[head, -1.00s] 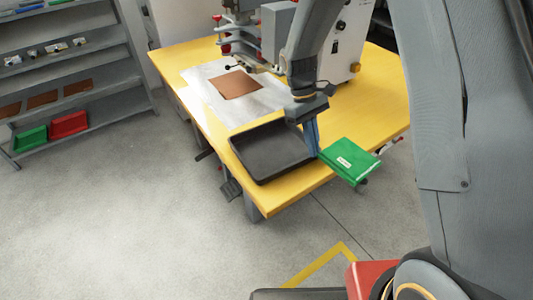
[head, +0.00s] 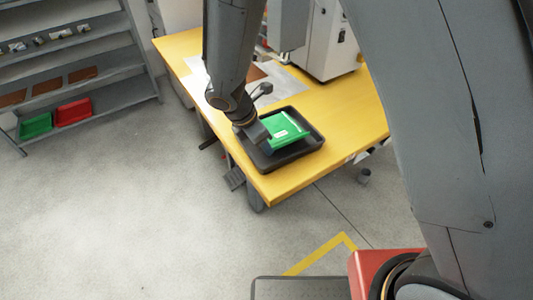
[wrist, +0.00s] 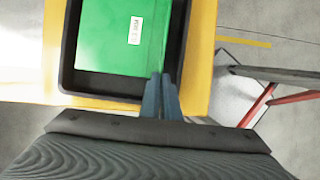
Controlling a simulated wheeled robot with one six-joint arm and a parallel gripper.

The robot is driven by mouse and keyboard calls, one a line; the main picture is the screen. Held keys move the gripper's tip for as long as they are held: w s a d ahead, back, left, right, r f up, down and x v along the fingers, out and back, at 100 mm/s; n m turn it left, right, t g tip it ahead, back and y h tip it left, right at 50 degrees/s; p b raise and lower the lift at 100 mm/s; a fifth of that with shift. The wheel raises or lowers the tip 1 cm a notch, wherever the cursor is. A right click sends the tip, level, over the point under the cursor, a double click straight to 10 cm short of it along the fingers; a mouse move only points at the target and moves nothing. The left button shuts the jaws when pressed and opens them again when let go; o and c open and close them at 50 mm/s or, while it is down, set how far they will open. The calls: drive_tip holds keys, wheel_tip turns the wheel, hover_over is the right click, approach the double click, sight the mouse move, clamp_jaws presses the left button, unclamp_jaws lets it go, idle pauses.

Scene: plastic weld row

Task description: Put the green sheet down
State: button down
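The green sheet (head: 284,131), a flat bright green piece with a white label, is over the black tray (head: 292,161), within its outline. In the wrist view the sheet (wrist: 105,35) lies inside the rim of the tray (wrist: 68,60). My gripper (head: 266,146) is at the sheet's near-left edge in the head view. In the wrist view my gripper's blue fingers (wrist: 160,85) are close together on the sheet's lower right corner. I cannot tell whether the sheet touches the tray floor.
The tray stands on the yellow table (head: 345,115) near its front corner. A grey-white machine (head: 330,45) stands behind, with a brown sheet (head: 268,70) on a pale mat. A shelf rack (head: 80,60) with red and green bins is at left.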

drive_tip(key=shift+f, duration=2.3)
drive_tip(key=c, duration=2)
unclamp_jaws()
drive_tip(key=b+v, duration=0.1)
drive_tip(key=v, duration=1.1)
drive_tip(key=shift+d, duration=0.1)
drive_tip(key=s+d+r+m+y, duration=0.1)
drive_tip(key=s+d+m, duration=0.2)
drive_tip(key=d+m, duration=0.5)
drive_tip(key=s+d+r+m+g+y, duration=0.1)
drive_tip(key=s+d+r+m, duration=0.1)
drive_tip(key=d+m, duration=0.6)
drive_tip(key=s+d+r+m+y, duration=0.2)
drive_tip(key=s+d+m, duration=0.3)
drive_tip(key=d+m, duration=0.3)
drive_tip(key=shift+d+g, duration=0.3)
